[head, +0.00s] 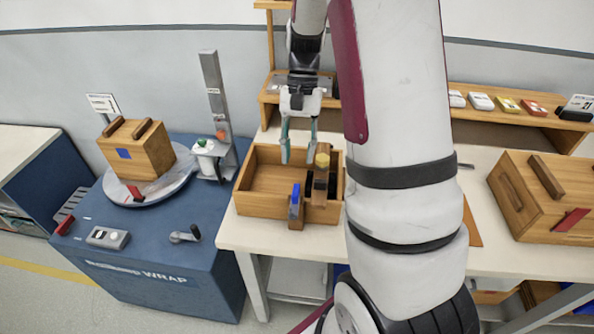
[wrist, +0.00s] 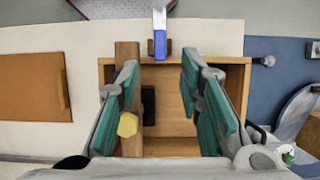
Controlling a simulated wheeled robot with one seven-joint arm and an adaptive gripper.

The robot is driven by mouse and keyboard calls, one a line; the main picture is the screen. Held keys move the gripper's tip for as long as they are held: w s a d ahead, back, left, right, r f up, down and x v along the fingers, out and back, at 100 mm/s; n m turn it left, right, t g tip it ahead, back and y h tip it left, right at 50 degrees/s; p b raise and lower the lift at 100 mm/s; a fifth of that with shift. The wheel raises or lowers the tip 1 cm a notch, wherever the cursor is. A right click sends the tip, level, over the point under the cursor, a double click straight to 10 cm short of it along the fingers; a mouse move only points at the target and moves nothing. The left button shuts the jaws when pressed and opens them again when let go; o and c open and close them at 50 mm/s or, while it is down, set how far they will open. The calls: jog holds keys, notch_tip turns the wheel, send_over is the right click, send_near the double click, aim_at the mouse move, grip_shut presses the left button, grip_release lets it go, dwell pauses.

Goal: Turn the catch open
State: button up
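An open wooden box (head: 262,208) stands on the pale bench, with a wooden bar (head: 321,190) across its right part. A yellow knob (head: 322,160) sits on the bar and also shows in the wrist view (wrist: 128,124). A small upright piece with a blue face (head: 295,198), probably the catch, stands at the box's front wall; in the wrist view it is blue and pale grey (wrist: 160,38). My gripper (head: 299,160) points down over the box's back part, behind the blue piece. Its teal fingers (wrist: 160,78) are wide apart with nothing between them.
A blue wrap station (head: 165,258) with a turntable box (head: 138,150) and post (head: 213,90) stands left. A lidded wooden box (head: 545,195) is on the bench at right. A shelf (head: 480,115) with small packs runs behind. My arm hides the bench's middle.

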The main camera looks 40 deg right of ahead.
jog(key=shift+v, duration=1.6)
jog(key=s+a+r+n+t+h, duration=0.1)
jog(key=s+a+r+n+t, duration=0.15)
jog(key=a+r, duration=0.25)
jog(key=s+a+r+n+t+h, duration=0.1)
jog(key=s+a+r+n, duration=0.1)
jog(key=s+a+r, duration=0.3)
jog(key=s+a+r+n+t+h, duration=0.1)
jog(key=s+a+r+n+t, duration=0.3)
jog(key=s, duration=0.3)
jog(key=shift+s+a+n+t, duration=0.35)
jog(key=shift+s+a, duration=0.05)
jog(key=shift+a, duration=0.3)
